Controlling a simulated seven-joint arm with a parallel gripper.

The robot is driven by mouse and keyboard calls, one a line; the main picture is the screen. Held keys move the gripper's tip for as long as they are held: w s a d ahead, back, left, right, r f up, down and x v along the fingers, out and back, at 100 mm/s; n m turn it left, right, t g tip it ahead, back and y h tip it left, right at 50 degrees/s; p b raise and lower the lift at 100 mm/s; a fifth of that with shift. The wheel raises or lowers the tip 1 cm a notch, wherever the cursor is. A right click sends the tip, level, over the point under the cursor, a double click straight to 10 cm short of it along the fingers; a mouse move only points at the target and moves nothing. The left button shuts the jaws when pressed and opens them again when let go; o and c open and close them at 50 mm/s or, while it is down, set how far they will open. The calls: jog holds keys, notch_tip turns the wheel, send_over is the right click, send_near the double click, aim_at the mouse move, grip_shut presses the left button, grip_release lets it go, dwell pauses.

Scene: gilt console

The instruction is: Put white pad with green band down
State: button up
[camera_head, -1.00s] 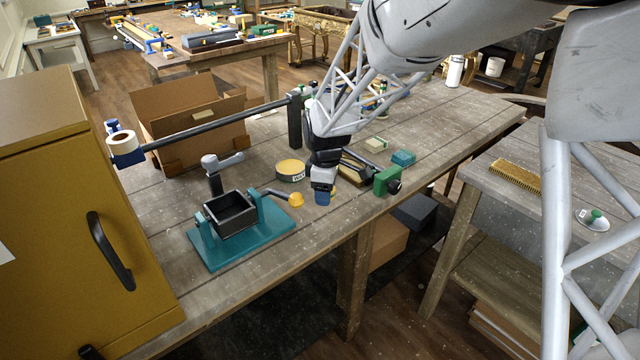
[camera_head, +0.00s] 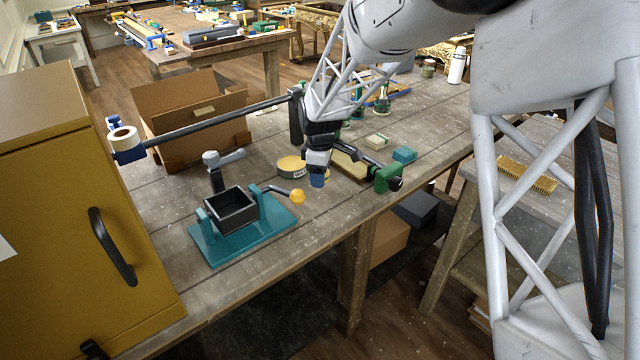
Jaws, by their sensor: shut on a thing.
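My gripper (camera_head: 318,178) points down over the workbench, just right of the round yellow tin. It is shut, with a blue part showing at its lower end. The white pad with green band cannot be made out at the jaws; the gripper hides what it holds. I cannot tell the exact gap between the gripper and the bench top (camera_head: 345,222).
The yellow tin (camera_head: 290,166) stands close on the left. A teal fixture (camera_head: 240,238) with a black box and yellow-knobbed lever is nearer. A green clamp (camera_head: 388,178), a teal block (camera_head: 404,154) and a pale block (camera_head: 377,140) lie right. Bare bench lies in front.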

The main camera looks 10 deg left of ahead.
aim_at(320, 191)
jog(key=shift+f, duration=1.75)
jog(key=shift+f, duration=0.1)
jog(key=o, duration=1)
notch_tip(320, 191, up, 12)
jog(key=shift+r, duration=0.1)
